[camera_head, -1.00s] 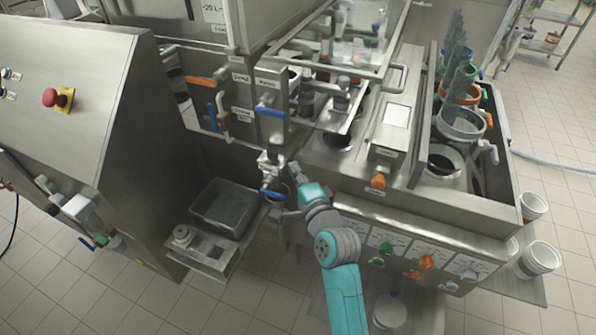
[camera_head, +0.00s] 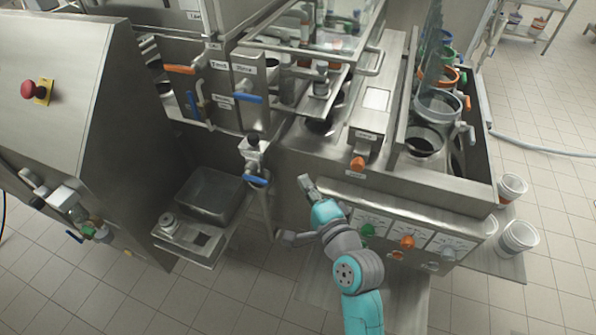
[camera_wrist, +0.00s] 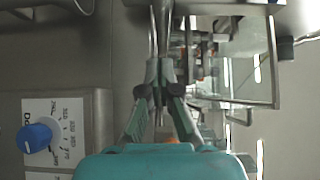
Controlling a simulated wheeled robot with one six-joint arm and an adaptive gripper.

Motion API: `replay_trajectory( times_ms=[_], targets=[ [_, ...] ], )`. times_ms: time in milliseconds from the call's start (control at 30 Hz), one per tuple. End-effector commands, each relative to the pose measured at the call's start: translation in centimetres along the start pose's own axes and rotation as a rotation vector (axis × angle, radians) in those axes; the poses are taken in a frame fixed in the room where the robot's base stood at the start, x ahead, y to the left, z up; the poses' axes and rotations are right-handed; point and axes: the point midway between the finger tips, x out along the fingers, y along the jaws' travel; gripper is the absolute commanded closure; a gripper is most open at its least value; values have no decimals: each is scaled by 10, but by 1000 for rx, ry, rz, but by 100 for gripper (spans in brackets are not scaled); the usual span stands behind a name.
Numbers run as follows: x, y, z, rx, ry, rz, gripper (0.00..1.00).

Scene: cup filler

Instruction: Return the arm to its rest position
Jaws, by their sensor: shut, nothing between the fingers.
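My gripper (camera_head: 305,183) is at the end of my teal and grey arm, in front of the machine's front panel in the head view. It also shows in the wrist view (camera_wrist: 158,100), where its fingers are together with nothing between them. It stands apart from the blue-handled valve (camera_head: 256,180) to its left. The fingertips are small and partly blurred in the head view.
A grey basin (camera_head: 208,196) sits left of the valve. The front panel has green and orange knobs (camera_head: 407,241). White buckets (camera_head: 518,238) stand at the right. A blue dial (camera_wrist: 34,138) shows in the wrist view. Tiled floor (camera_head: 560,200) is open at the right.

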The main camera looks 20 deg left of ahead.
Motion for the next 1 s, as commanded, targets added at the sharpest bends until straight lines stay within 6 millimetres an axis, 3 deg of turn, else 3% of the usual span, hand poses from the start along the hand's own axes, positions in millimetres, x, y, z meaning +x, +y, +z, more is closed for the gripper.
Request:
replay_trajectory(
  times_ms=[133,367,533,667,800,1000],
  targets=[
    [-12,0,0,-1,1,0,100],
    [-15,0,0,-2,1,0,100],
    [-31,16,-7,-35,33,18,100],
    [-70,46,-19,-119,105,55,100],
    [-123,79,-32,-242,192,111,100],
    [-202,112,-40,-427,296,205,100]
  ],
)
